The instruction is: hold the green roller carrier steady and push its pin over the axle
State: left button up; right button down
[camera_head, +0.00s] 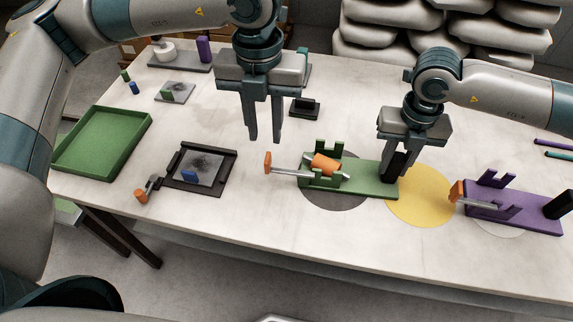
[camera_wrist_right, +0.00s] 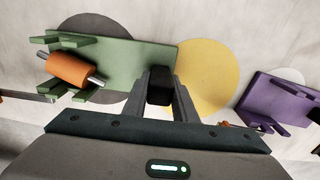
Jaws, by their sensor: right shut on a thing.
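The green roller carrier (camera_head: 372,174) lies on the table, partly over a dark grey disc; it also shows in the right wrist view (camera_wrist_right: 130,60). An orange roller (camera_head: 323,163) with a grey axle lies tilted among its upright brackets; it also shows in the wrist view (camera_wrist_right: 70,68). The pin, with an orange head (camera_head: 268,162) and grey rod, points at the carrier's left end. My right gripper (camera_head: 393,172) is shut on the black block (camera_wrist_right: 160,88) at the carrier's right end. My left gripper (camera_head: 265,140) is open and empty above the pin head, fingers down.
A purple carrier (camera_head: 515,207) with an orange-headed pin stands at the right. A yellow disc (camera_head: 425,200) lies between the carriers. A black-framed plate (camera_head: 203,168), small orange-ended part (camera_head: 141,195) and green tray (camera_head: 105,140) are at the left. The table's front edge is clear.

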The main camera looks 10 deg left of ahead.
aim_at(267, 157)
pick_arm(q)
jog(key=shift+f, duration=0.15)
jog(key=shift+f, duration=4.4)
grip_shut()
